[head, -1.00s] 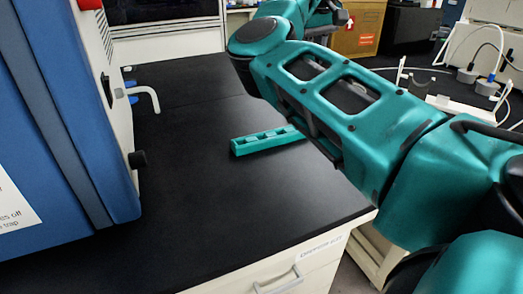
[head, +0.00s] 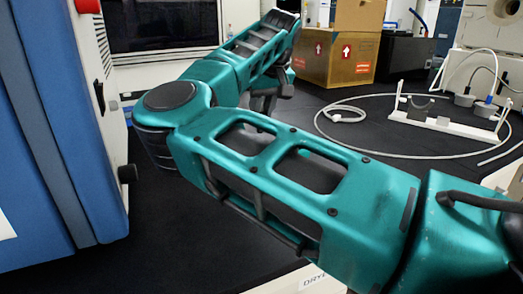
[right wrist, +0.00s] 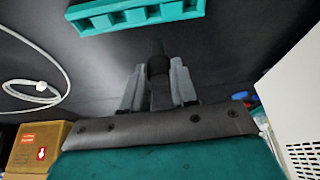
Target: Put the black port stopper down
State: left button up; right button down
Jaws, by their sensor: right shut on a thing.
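My right gripper (right wrist: 157,88) is shut on the black port stopper (right wrist: 158,60) in the right wrist view. The stopper is a small dark cylinder standing out past the grey fingers. A teal rack (right wrist: 135,17) with a row of recesses lies just beyond the stopper on the black bench. I cannot tell whether the stopper touches the bench. In the head view my right arm covers the rack's earlier spot, and I cannot make out the stopper in my fingers. My left gripper is not in view.
The blue and white freeze dryer (head: 60,120) stands at the left, with a black knob (head: 128,173) on its side. A cardboard box (head: 335,58), a white cable (head: 345,115) and a white stand (head: 445,115) are on the bench at the back right. The front-left bench is clear.

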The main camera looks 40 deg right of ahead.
notch_tip(320, 180, down, 4)
jog(key=shift+r+b, duration=0.1)
jog(key=shift+b, duration=0.2)
jog(key=shift+f, duration=0.55)
notch_tip(320, 180, down, 3)
jog(key=shift+f+b, duration=0.2)
jog(key=shift+b, duration=0.35)
jog(key=shift+f, duration=0.35)
jog(key=c, duration=0.9)
grip_release()
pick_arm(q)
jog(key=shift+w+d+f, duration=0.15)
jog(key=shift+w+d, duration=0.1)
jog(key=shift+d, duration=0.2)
